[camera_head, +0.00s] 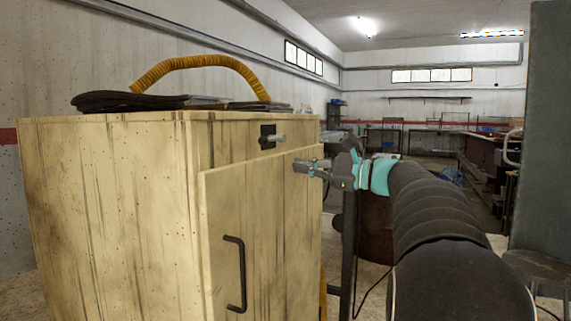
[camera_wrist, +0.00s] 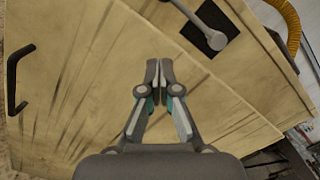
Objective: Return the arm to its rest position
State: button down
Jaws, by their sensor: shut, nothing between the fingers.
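My gripper (camera_head: 300,166) is shut and empty at the end of my dark arm, which reaches in from the lower right in the head view. It is in front of the upper right part of a pale wooden cabinet (camera_head: 110,220). In the wrist view my gripper (camera_wrist: 158,64) has its fingertips together, with the cabinet's wooden front (camera_wrist: 80,60) behind them. I cannot tell whether the fingertips touch the wood. A grey lever on a black plate (camera_wrist: 205,25) is just beyond the fingertips; it also shows in the head view (camera_head: 268,137).
The cabinet door (camera_head: 270,230) has a black handle (camera_head: 236,275). A yellow corrugated hose (camera_head: 200,62) and dark flat items (camera_head: 150,101) lie on top. A grey panel (camera_head: 543,130) and a stool (camera_head: 540,268) stand at the right. Workbenches (camera_head: 480,160) are farther back.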

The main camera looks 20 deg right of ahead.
jog(key=v, duration=0.5)
notch_tip(320, 180, down, 10)
jog(key=w+d+h, duration=0.2)
jog(key=h, duration=0.2)
jog(key=s+a+f+n+g+h, duration=0.35)
jog(key=s+f+g, duration=0.2)
jog(key=f, duration=0.65)
jog(key=s+a+f+n+g+h, duration=0.2)
jog(key=s+a+f+n+h, duration=0.1)
jog(key=s+a+f+n, duration=0.4)
jog(key=s+a+f+n+g+h, duration=0.2)
jog(key=s+a+f+n+h, duration=0.15)
jog(key=s, duration=0.65)
jog(key=s+a+n+t, duration=0.2)
jog(key=s+a+n, duration=0.3)
jog(key=a, duration=0.3)
jog(key=shift+s+f+y, duration=0.25)
jog(key=shift+s+y, duration=0.15)
jog(key=shift+s, duration=0.15)
jog(key=c, duration=1.9)
grip_release()
